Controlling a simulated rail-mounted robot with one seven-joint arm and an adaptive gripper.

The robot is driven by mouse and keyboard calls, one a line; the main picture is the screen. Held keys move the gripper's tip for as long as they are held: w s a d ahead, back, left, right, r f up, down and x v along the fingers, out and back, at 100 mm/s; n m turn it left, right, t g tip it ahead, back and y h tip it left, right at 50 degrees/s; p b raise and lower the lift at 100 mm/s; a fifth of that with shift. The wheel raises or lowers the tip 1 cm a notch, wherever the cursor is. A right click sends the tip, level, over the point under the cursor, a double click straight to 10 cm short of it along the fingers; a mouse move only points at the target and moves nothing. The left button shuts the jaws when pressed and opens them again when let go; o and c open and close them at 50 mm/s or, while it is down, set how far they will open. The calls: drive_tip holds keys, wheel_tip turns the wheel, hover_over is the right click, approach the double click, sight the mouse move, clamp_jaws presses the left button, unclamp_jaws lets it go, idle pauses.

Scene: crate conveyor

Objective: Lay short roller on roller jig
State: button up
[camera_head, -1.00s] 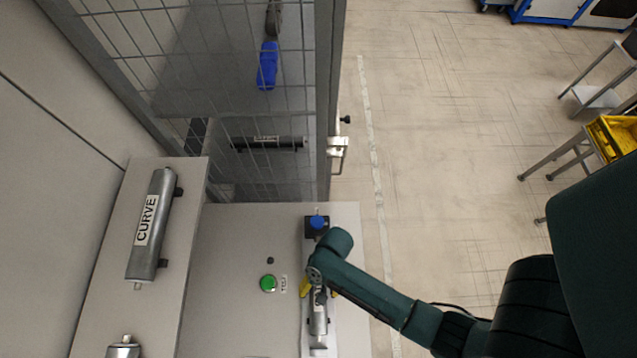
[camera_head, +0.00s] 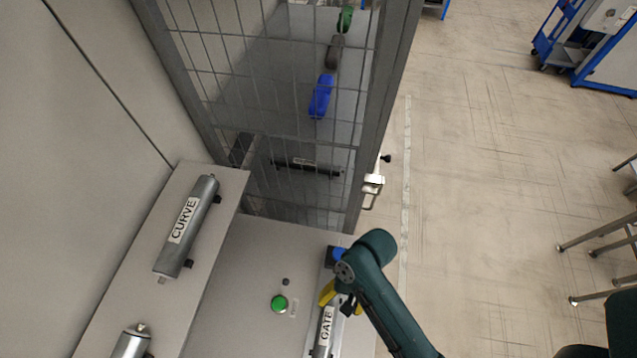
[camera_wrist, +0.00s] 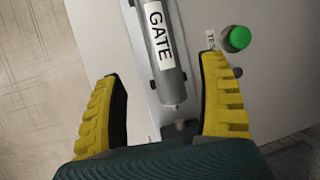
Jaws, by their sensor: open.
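A short grey roller labelled GATE (camera_head: 325,330) lies lengthwise on the light roller jig (camera_head: 309,335), which has a dark block with a blue top (camera_head: 336,256) at its far end. In the wrist view the GATE roller (camera_wrist: 160,50) has its pin end pointing towards my gripper. My gripper (camera_head: 343,300) has yellow fingers and is open and empty over the jig. In the wrist view the fingers of my gripper (camera_wrist: 163,72) stand apart on either side of the roller, with clear gaps. The roller's lower end is cut off in the head view.
A longer roller labelled CURVE (camera_head: 187,228) and part of another roller (camera_head: 130,343) lie on the left shelf. A green button (camera_head: 279,303) is left of the jig. A mesh fence (camera_head: 270,110) stands behind, with a blue object (camera_head: 321,96) beyond it.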

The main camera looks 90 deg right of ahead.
drive_tip(key=w+d+r+n+t+h, duration=0.25)
drive_tip(key=w+d+r, duration=0.2)
drive_tip(key=w, duration=0.35)
drive_tip(key=w+d+r+n+t+h, duration=0.1)
drive_tip(key=w+d+r+n+h, duration=0.15)
drive_tip(key=w+r, duration=0.4)
drive_tip(key=w+a+r+n+t+h, duration=0.2)
drive_tip(key=w+r+n+t, duration=0.35)
drive_tip(key=w+r, duration=0.8)
drive_tip(key=a+r+n+t, duration=0.3)
drive_tip(key=a+r, duration=0.1)
drive_tip(key=r, duration=0.6)
drive_tip(key=a+r+n+t+y, duration=0.1)
drive_tip(key=a+r+t, duration=0.3)
drive_tip(key=r, duration=0.7)
drive_tip(key=a+r+n+t+y, duration=0.1)
drive_tip(key=a+r+n+t, duration=0.2)
drive_tip(key=r, duration=0.8)
drive_tip(key=a+n, duration=0.1)
drive_tip(key=a, duration=0.1)
drive_tip(key=shift+a+n, duration=0.35)
drive_tip(key=shift+a, duration=0.05)
drive_tip(key=shift+w, duration=0.15)
